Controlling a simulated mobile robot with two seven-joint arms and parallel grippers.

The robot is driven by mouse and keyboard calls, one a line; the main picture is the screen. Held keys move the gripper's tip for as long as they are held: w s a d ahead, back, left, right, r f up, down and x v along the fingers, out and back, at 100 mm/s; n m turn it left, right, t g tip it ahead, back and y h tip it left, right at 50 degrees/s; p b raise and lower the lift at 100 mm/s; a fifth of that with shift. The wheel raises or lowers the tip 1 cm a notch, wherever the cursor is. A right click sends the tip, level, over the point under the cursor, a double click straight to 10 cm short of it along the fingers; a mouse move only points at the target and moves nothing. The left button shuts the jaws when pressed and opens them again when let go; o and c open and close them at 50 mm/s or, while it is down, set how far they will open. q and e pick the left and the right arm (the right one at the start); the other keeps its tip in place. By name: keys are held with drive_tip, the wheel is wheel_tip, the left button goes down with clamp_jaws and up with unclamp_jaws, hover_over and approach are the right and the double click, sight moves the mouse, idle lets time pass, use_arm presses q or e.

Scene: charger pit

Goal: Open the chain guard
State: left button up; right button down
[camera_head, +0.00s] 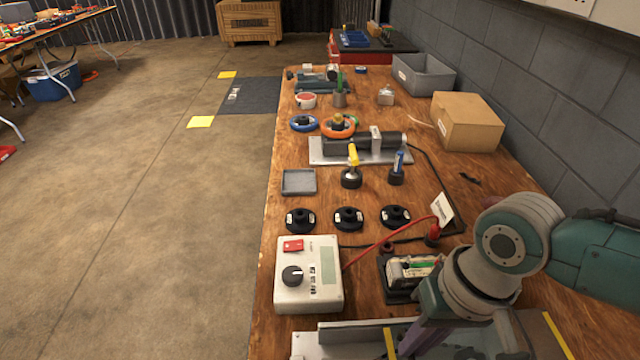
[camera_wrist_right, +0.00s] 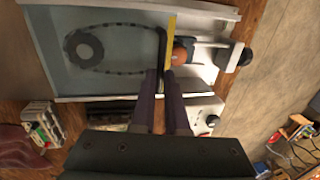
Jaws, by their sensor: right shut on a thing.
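The chain guard (camera_wrist_right: 120,82) is a clear, bluish panel in a pale frame in the right wrist view. A dark chain loop (camera_wrist_right: 118,26) and a round sprocket (camera_wrist_right: 84,48) show through it. A yellow strip (camera_wrist_right: 171,38) runs along its right side. My right gripper (camera_wrist_right: 163,74) is shut on a dark upright bar (camera_wrist_right: 161,48) beside this strip, which looks like the guard's handle. The fingers hide part of the bar. In the head view my right gripper (camera_head: 412,340) reaches down at the bottom edge, its tips out of sight. My left gripper is not in view.
An orange ball (camera_wrist_right: 180,55) and a black knob (camera_wrist_right: 239,57) sit right of the strip in the wrist view. A control box (camera_head: 308,265) with a dial and a battery charger (camera_head: 400,290) stand close on the bench. A cardboard box (camera_head: 467,122) stands farther back.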

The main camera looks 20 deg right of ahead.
sight(453, 356)
drive_tip(key=d, duration=0.2)
drive_tip(key=s+d, duration=0.1)
drive_tip(key=d, duration=0.1)
drive_tip(key=s+d, duration=0.1)
drive_tip(key=d, duration=0.1)
drive_tip(key=shift+d+p, duration=0.15)
drive_tip(key=shift+p, duration=0.15)
drive_tip(key=c, duration=0.9)
unclamp_jaws()
drive_tip(key=shift+w, duration=0.1)
drive_tip(key=r+p, duration=0.1)
drive_tip(key=r, duration=0.2)
drive_tip(key=d+r+p, duration=0.1)
drive_tip(key=r, duration=0.2)
drive_tip(key=r+p, duration=0.1)
drive_tip(key=r, duration=0.2)
drive_tip(key=shift+s+d+r, duration=0.3)
drive_tip(key=shift+d+r, duration=0.05)
drive_tip(key=shift+d, duration=0.05)
